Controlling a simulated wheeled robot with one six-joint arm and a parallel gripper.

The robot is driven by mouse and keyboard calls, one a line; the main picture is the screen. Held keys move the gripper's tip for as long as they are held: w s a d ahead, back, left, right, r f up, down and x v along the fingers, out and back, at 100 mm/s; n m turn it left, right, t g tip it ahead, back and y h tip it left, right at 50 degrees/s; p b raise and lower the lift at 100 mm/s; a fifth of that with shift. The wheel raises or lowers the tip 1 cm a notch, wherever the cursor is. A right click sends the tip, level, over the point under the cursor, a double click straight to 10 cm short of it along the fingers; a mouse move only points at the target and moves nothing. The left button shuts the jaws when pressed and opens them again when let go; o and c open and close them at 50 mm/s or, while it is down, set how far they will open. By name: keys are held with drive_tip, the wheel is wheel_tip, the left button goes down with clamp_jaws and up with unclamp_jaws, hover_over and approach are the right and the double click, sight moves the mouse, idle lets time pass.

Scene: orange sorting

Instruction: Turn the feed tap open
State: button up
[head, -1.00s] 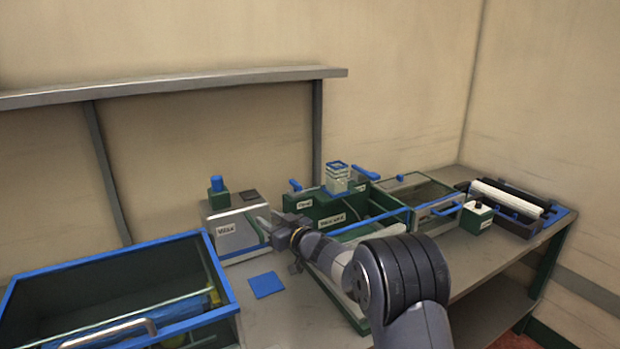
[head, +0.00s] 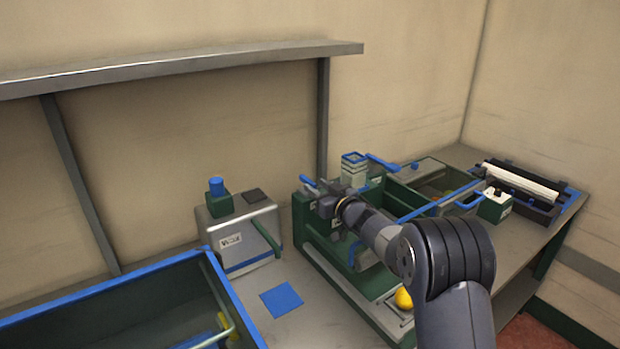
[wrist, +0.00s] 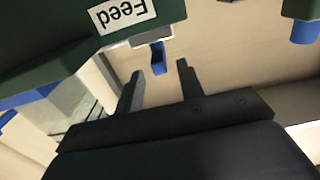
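The feed tap shows as a blue lever (wrist: 157,58) under the green panel with the white "Feed" label (wrist: 122,13) in the wrist view. In the head view a blue lever (head: 308,181) sticks out at the left end of the green sorting unit (head: 300,222), beside my gripper. My gripper (wrist: 160,68) is open and empty, with one dark finger on each side of the lever's line. The lever's tip is at or just beyond the fingertips; I cannot tell whether they touch. In the head view my gripper (head: 326,190) is partly hidden by its own wrist.
A grey box with a white label (head: 231,242) stands left of the unit. A blue square (head: 281,300) lies on the bench. A blue-rimmed bin (head: 215,275) is at front left. A yellow-orange fruit (head: 403,298) sits at the unit's front. A small green box (head: 495,206) stands right.

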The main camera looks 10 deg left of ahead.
sight(301, 175)
drive_tip(key=shift+p+x, duration=0.65)
drive_tip(key=shift+x, duration=2.1)
drive_tip(key=shift+c, duration=0.6)
clamp_jaws()
